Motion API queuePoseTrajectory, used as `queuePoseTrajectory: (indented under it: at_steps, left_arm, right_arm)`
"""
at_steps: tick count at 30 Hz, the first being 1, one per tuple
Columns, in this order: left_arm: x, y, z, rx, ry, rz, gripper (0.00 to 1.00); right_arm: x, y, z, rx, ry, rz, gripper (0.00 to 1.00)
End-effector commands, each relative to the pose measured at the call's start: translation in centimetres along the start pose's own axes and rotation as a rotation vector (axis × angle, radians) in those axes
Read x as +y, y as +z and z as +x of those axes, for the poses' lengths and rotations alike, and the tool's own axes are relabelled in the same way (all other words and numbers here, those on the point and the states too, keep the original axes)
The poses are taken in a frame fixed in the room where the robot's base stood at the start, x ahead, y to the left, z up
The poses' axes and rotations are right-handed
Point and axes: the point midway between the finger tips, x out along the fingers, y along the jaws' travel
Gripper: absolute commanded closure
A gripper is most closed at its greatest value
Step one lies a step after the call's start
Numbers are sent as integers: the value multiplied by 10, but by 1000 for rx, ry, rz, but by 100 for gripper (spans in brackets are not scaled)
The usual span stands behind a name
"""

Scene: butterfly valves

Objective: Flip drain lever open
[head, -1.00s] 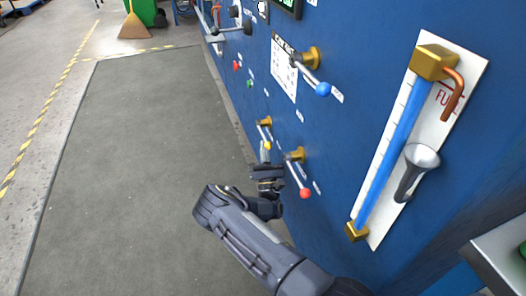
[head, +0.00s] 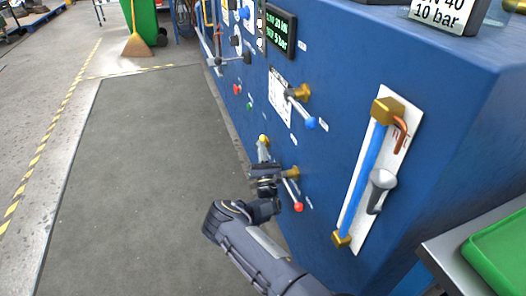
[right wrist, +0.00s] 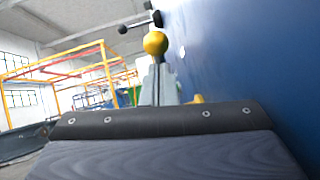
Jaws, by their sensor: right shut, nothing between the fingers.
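A lever with a yellow ball knob (head: 263,138) is on the blue panel, left of a lever with a red knob (head: 298,207). The yellow knob (right wrist: 155,43) also shows in the right wrist view, just beyond my fingertips; its shaft is mostly hidden. My right gripper (head: 263,152) is shut and empty, right below the yellow knob. Its grey fingers (right wrist: 160,85) point at the knob; I cannot tell whether they touch. A third lever with a blue knob (head: 310,123) is higher up. The labels are too small to read, so which lever is the drain is unclear. My left gripper is not in view.
The blue panel (head: 345,80) runs close along the right. A sight tube on a white plate (head: 349,215) and a grey table with a green tray (head: 500,250) are at the right. The grey floor mat (head: 150,150) is clear.

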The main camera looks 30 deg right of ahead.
Motion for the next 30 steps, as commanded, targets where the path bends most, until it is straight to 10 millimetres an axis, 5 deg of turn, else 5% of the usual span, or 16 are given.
queuePoseTrajectory:
  at_steps: [6, 30]
  left_arm:
    - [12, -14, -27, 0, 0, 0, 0]
    - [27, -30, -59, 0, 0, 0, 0]
  right_arm:
    - [5, 12, 25, 122, -17, -17, 100]
    - [12, 6, 81, 215, -31, -30, 100]
